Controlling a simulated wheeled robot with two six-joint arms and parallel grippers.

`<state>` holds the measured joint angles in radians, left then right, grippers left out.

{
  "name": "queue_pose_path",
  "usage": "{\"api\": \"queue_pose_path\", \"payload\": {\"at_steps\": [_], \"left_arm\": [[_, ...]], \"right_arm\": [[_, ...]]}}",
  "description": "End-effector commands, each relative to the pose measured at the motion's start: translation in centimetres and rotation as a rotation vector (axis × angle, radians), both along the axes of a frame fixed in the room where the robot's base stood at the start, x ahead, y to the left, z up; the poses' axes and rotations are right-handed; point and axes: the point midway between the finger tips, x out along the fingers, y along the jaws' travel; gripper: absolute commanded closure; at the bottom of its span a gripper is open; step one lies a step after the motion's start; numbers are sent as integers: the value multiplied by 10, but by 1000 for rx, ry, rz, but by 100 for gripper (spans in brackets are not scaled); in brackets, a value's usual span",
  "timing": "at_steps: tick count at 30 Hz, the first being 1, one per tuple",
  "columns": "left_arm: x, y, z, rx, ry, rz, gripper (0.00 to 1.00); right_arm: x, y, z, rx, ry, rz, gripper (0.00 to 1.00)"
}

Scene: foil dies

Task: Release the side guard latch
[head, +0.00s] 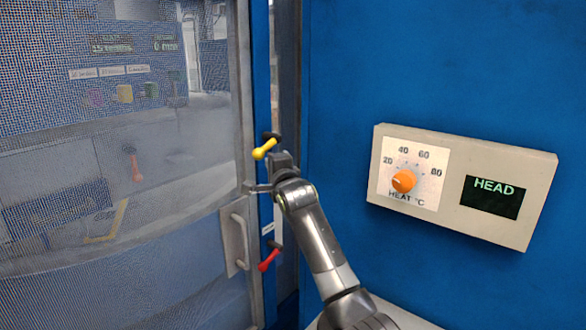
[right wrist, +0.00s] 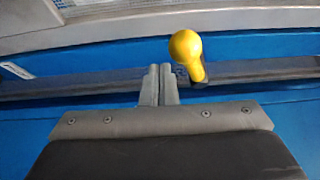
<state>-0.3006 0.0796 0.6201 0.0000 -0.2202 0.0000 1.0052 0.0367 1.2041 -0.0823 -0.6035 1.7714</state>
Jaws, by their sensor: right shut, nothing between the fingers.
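A lever with a yellow knob (head: 264,149) sits on the narrow blue post beside the mesh guard door (head: 120,230). A lever with a red knob (head: 268,260) sits lower on the same post. I cannot tell from the labels which one is the side guard latch. My right gripper (head: 251,188) is shut and empty, just below the yellow lever and above the red one. In the right wrist view its closed fingertips (right wrist: 160,72) are just left of the yellow knob (right wrist: 187,48); whether they touch the lever is unclear. My left gripper is out of view.
A grey handle (head: 236,237) is on the guard door, left of the red lever. A beige control box (head: 462,185) with an orange heat dial (head: 403,181) and a display (head: 492,197) reading HEAD is on the blue wall at right. Bare wall lies above it.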

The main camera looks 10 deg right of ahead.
Motion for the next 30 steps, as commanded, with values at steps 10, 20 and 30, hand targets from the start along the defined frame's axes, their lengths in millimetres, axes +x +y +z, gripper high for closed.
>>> {"api": "queue_pose_path", "payload": {"at_steps": [10,20,30], "left_arm": [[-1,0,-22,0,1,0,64],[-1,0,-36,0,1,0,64],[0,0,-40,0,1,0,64]], "right_arm": [[-28,-23,-5,1,11,-1,100],[-64,-42,16,-2,15,-2,100],[-77,-47,24,-1,19,0,100]]}}
